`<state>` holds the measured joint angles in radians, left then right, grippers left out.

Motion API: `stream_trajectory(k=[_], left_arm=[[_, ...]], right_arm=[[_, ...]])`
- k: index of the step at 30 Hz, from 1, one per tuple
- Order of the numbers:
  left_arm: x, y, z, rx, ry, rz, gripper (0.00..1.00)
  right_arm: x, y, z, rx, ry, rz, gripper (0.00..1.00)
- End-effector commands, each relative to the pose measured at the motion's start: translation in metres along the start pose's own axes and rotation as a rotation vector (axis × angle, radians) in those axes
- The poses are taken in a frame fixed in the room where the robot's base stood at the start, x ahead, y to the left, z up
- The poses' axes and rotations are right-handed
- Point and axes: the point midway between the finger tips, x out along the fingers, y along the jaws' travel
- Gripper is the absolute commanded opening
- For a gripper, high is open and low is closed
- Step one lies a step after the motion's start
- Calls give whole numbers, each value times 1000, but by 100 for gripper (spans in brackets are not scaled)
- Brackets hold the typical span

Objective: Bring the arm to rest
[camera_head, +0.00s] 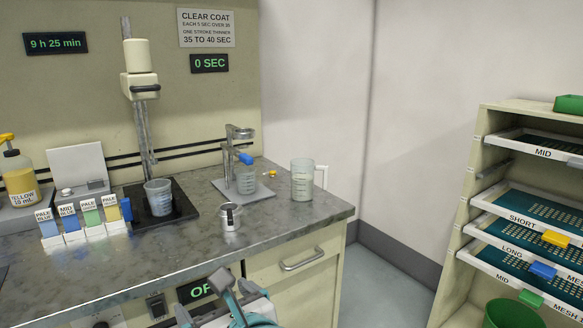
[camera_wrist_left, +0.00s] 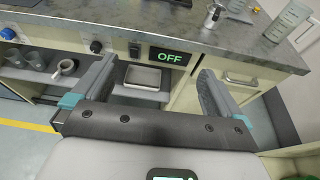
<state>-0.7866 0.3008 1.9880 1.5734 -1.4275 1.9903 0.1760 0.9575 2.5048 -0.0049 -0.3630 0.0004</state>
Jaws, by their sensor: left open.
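My left gripper (camera_head: 215,300) shows at the bottom of the head view, in front of the counter's front face. In the left wrist view its two fingers (camera_wrist_left: 155,78) stand wide apart with nothing between them. The gripper is open and empty, apart from the counter (camera_head: 110,268). The rest of the left arm is mostly cut off by the lower edge of the head view. My right gripper does not show in either view.
A shelf rack (camera_head: 476,170) with trays stands at right, a green bin (camera_head: 510,314) below. Floor between is clear.

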Motion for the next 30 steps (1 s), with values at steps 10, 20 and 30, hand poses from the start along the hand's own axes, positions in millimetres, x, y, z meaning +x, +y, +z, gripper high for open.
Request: stream_trajectory(k=[10, 20, 30], left_arm=[[57, 26, -32, 62, 58, 145, 100], [140, 73, -110, 301, 122, 272, 100], [206, 108, -251, 951, 302, 6, 100]], right_arm=[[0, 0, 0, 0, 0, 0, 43], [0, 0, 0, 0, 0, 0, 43], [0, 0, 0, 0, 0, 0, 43]])
